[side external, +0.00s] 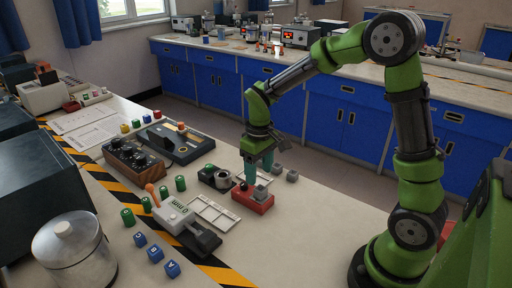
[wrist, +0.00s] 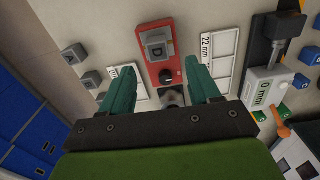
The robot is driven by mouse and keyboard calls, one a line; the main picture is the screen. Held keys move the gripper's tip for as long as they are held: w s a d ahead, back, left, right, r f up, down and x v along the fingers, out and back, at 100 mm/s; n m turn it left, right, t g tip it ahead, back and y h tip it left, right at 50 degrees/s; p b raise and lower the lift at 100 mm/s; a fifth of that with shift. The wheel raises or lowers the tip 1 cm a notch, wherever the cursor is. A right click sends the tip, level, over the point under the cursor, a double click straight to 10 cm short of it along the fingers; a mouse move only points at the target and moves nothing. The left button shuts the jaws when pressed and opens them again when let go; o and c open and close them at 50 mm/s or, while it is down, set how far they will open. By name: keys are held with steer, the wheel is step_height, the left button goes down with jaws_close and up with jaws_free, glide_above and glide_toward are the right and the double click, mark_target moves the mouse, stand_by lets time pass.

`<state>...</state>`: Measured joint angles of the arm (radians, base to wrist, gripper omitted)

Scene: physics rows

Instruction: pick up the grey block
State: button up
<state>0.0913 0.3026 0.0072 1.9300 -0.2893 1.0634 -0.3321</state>
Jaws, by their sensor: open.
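A grey block marked with a letter, seemingly D (wrist: 155,45), sits on a red base (wrist: 165,18) in the wrist view. In the side view the same grey block (side external: 262,190) is at the right part of the red base (side external: 253,201). Two other grey blocks lie on the bench to its right (side external: 277,169) (side external: 292,175); the wrist view shows them at left (wrist: 75,52) (wrist: 91,80). My gripper (side external: 259,178) is open and points down just behind the red base. In the wrist view its teal fingers (wrist: 160,78) are apart, with the lettered block beyond their tips.
White slotted trays (side external: 213,214) lie beside the red base. A white meter with an orange lever (side external: 175,213), a dark round-topped device (side external: 214,178) and green cylinders (side external: 180,183) stand to the left. Blue lettered cubes (side external: 156,253) are in front. The bench at front right is clear.

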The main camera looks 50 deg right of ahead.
mark_target(261, 188)
step_height(261, 188, down, 6)
steer(key=shift+s+d+r, duration=0.15)
steer(key=shift+c, duration=0.2)
steer(key=shift+r, duration=0.1)
jaws_close()
